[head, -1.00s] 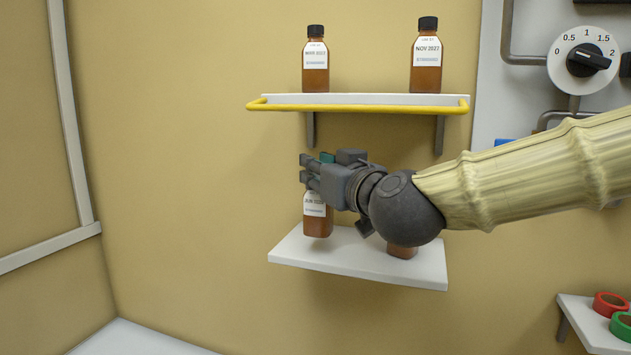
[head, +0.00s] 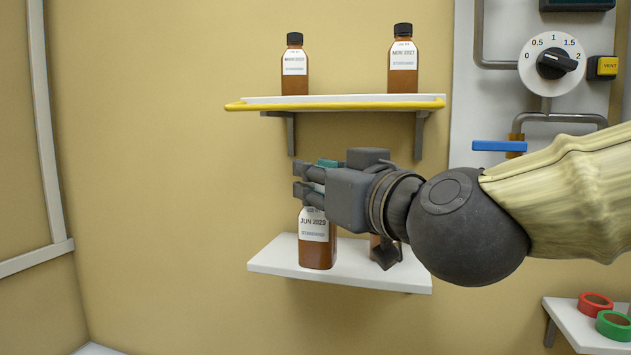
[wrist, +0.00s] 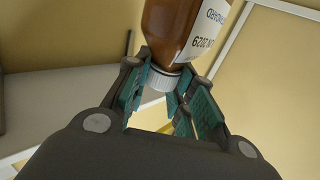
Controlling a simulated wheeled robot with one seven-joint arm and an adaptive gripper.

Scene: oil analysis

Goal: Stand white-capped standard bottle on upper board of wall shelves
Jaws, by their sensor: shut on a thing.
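The white-capped standard bottle (head: 317,252) is brown with a white label reading JUN 2029. My gripper (head: 312,184) is shut on its top, hiding the cap in the head view. In the wrist view the white cap (wrist: 165,79) sits between the teal finger pads. The bottle is upright over the lower board (head: 275,262), near its front edge; I cannot tell whether its base touches. The upper board (head: 330,100) is above my gripper, with a yellow rail along its front.
Two black-capped brown bottles stand on the upper board, one left (head: 295,68) and one right (head: 403,62), with free room between. Another bottle (head: 376,248) on the lower board is mostly hidden behind my gripper. A blue-handled valve (head: 498,146) is at right.

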